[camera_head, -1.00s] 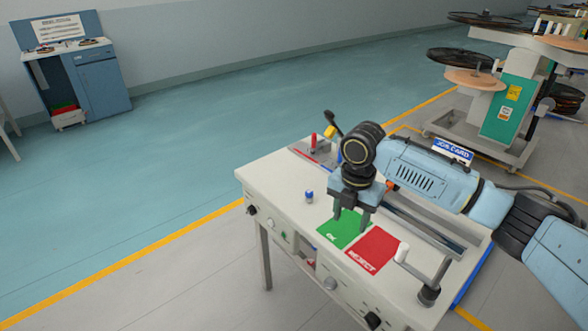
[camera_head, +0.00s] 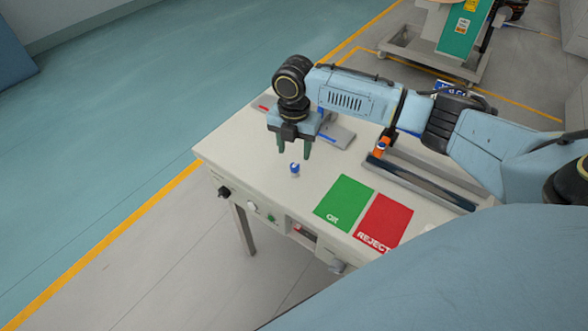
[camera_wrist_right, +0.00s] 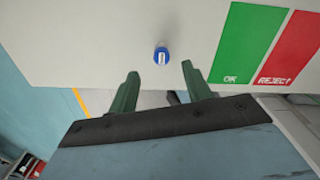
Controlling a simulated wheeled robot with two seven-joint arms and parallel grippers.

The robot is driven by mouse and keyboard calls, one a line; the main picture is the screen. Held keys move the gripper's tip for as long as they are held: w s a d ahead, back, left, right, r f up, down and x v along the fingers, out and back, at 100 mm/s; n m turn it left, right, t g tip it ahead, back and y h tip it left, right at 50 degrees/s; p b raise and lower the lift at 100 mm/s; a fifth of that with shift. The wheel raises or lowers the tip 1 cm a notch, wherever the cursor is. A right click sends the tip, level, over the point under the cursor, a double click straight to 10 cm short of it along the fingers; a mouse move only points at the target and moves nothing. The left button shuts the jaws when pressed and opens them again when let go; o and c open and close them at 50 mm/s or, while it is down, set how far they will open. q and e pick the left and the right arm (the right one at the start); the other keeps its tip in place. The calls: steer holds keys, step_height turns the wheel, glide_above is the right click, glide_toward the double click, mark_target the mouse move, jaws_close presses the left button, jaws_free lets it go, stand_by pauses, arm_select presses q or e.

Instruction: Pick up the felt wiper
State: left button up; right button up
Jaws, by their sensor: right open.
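A small blue piece with a white part, which looks like the felt wiper (camera_head: 294,169), stands on the pale bench top, left of the green OK field. In the right wrist view the wiper (camera_wrist_right: 161,56) appears just beyond the fingertips, centred between them, with bare bench around it. My right gripper (camera_head: 294,152) points down over the bench with its two green fingers apart and nothing between them. Its fingers also show in the right wrist view (camera_wrist_right: 160,72). I cannot tell its exact height above the bench. My left gripper is not in view.
The bench (camera_head: 240,148) carries a green OK field (camera_head: 344,201) and a red REJECT field (camera_head: 384,222). A dark rail (camera_head: 425,182) and an orange part (camera_head: 380,148) lie right of the wiper. A wheeled stand (camera_head: 428,50) is behind. Bench space around the wiper is clear.

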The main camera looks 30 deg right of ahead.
mark_target(295, 165)
steer(key=shift+f, duration=1.15)
step_height(295, 165, down, 4)
steer(key=shift+s+r+b, duration=0.15)
steer(key=shift+b, duration=0.2)
steer(key=shift+d+f, duration=0.1)
steer(key=shift+f, duration=0.35)
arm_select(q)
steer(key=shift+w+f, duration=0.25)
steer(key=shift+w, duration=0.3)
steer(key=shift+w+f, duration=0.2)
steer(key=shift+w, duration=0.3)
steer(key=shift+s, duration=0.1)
